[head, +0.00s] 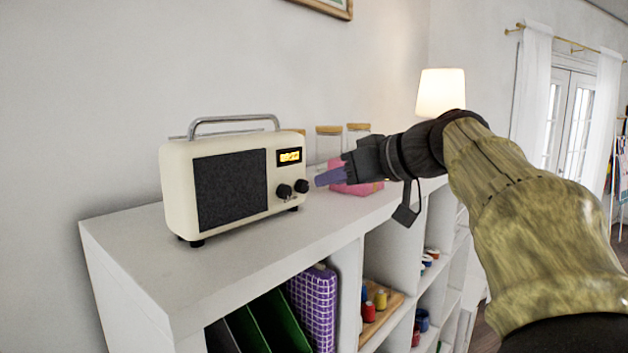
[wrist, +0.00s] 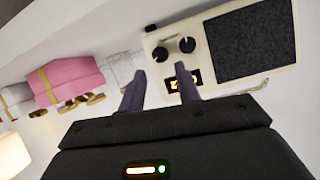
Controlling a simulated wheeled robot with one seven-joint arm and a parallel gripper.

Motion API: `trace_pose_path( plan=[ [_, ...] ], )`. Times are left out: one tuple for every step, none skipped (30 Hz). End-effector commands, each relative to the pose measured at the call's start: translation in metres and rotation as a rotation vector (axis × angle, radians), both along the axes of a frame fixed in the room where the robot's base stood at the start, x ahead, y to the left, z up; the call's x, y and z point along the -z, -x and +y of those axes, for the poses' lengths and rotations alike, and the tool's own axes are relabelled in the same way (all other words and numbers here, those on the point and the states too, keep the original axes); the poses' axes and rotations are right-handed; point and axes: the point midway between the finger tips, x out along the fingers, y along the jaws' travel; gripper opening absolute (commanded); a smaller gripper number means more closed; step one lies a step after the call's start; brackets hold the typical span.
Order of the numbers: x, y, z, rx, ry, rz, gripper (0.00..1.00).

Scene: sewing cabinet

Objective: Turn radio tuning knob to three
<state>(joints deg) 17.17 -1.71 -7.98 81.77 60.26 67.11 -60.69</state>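The cream radio (head: 178,190) stands upright on the white cabinet, with a dark speaker panel and a lit amber display (head: 289,156) whose digits are too small to read. Two black knobs sit low on its right front: the left knob (head: 284,191) and the right knob (head: 301,186). I cannot tell which is the tuning knob. The wrist view shows the radio (wrist: 220,22) turned over, with both knobs (wrist: 160,54) (wrist: 187,45) beyond my fingertips. My gripper (head: 318,179) is just right of the right knob, open and empty, its two fingers (wrist: 160,74) apart.
The white cabinet top (head: 260,250) is clear in front of the radio. A pink wrapped box (wrist: 68,77) and cork-lidded jars (head: 328,140) stand behind my gripper. A lit lamp (head: 441,92) stands farther right. Shelves below hold folders and spools (head: 380,299).

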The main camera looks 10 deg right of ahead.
Motion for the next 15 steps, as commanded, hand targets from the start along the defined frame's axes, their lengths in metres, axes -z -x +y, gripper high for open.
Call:
trace_pose_path(
  plan=[
    [0.002, -0.007, 0.006, -0.003, -0.001, 0.004, 0.33],
    [0.004, -0.011, 0.008, -0.004, -0.001, 0.004, 0.33],
    [0.006, -0.017, 0.012, -0.003, -0.001, 0.003, 0.33],
    [0.009, -0.020, 0.015, -0.003, 0.000, 0.002, 0.33],
    [0.011, -0.024, 0.018, -0.003, 0.000, 0.003, 0.33],
    [0.013, -0.029, 0.021, -0.004, -0.001, 0.004, 0.33],
    [0.015, -0.032, 0.023, -0.002, 0.000, 0.002, 0.33],
    [0.016, -0.035, 0.025, -0.002, 0.000, 0.002, 0.33],
    [0.018, -0.038, 0.027, -0.001, -0.001, 0.001, 0.33],
    [0.019, -0.040, 0.028, -0.001, 0.000, 0.001, 0.33],
    [0.020, -0.042, 0.030, -0.001, 0.001, 0.002, 0.33],
    [0.021, -0.044, 0.031, -0.001, 0.001, 0.000, 0.33],
    [0.022, -0.045, 0.031, -0.001, 0.001, 0.000, 0.33],
    [0.023, -0.045, 0.032, 0.000, 0.001, 0.000, 0.33],
    [0.023, -0.046, 0.032, 0.000, 0.001, 0.000, 0.33]
  ],
)
